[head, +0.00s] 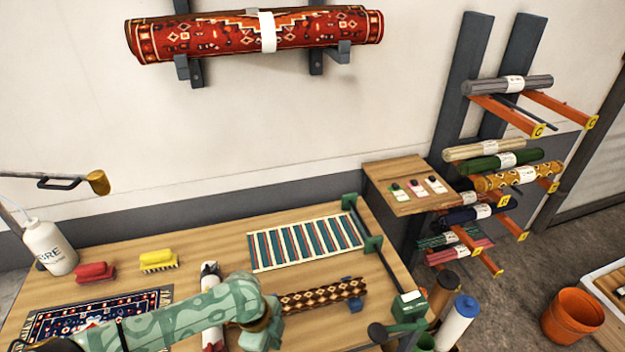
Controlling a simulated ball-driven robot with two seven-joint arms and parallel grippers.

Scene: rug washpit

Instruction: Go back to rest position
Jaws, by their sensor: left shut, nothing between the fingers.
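My left arm comes in from the lower left, in pale green patterned covering, and crosses over the front of the wooden worktable (205,248). My left gripper (262,332) is at the bottom middle, shut with nothing held. It is partly hidden by my own arm. It is just left of and in front of a rolled brown patterned runner (322,294) on the table. I do not see my right gripper.
On the table are a striped mat (306,243), a red brush (95,272), a yellow brush (158,260), a blue rug (95,312) and a white bottle (50,248). A roll rack (460,95) stands at right; an orange bucket (572,316) sits on the floor.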

